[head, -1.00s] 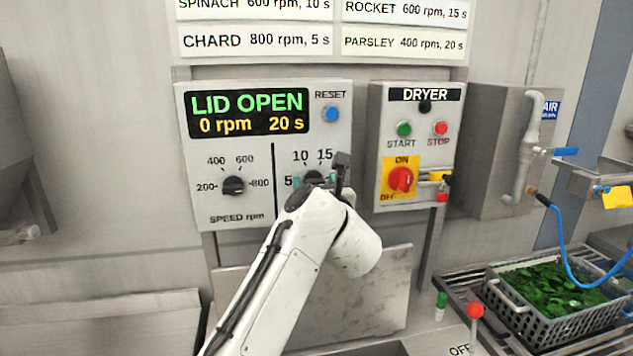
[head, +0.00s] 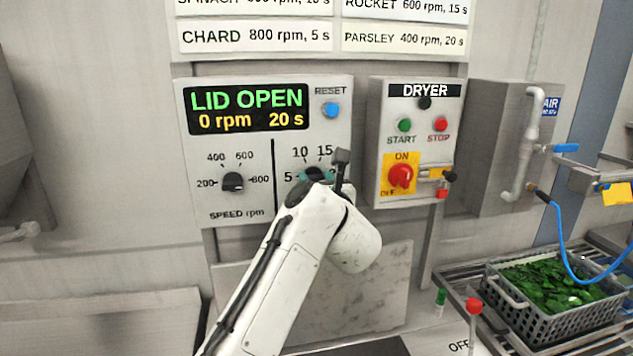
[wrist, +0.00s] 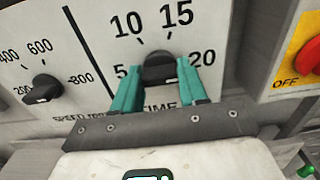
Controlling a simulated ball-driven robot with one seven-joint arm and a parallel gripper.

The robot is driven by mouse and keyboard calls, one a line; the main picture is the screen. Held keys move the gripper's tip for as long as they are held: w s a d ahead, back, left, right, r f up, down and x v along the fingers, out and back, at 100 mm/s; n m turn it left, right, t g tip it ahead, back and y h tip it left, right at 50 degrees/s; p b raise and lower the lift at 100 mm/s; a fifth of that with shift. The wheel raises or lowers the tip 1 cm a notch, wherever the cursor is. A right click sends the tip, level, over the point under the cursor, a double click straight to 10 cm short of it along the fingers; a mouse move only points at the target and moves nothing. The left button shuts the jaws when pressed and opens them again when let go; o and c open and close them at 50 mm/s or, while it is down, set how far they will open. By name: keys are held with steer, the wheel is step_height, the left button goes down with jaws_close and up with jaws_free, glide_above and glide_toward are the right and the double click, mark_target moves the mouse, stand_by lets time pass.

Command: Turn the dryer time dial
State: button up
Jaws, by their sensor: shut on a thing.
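The black time dial (wrist: 160,67) sits on the panel among the marks 5, 10, 15 and 20, above the word TIME in the wrist view. My gripper (wrist: 164,80) has its teal fingers on either side of the dial and is shut on it. In the head view my gripper (head: 318,177) covers much of the dial (head: 314,172). The display (head: 247,110) reads LID OPEN, 0 rpm, 20 s. Which mark the dial points to is hard to tell in either view.
The black speed dial (head: 233,182) is left of the time dial. A blue reset button (head: 331,110) is above. The dryer box (head: 416,140) with its red switch (head: 401,176) stands close to the right. A crate of greens (head: 550,310) is at the lower right.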

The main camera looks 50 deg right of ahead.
steer(key=shift+f+n, duration=0.15)
steer(key=shift+n, duration=5.8)
steer(key=shift+f+n, duration=0.2)
steer(key=shift+n, duration=5.8)
steer(key=shift+f+n, duration=0.15)
steer(key=shift+n, duration=5.8)
steer(key=o, duration=1.1)
steer(key=shift+r, duration=0.1)
steer(key=shift+c, duration=0.2)
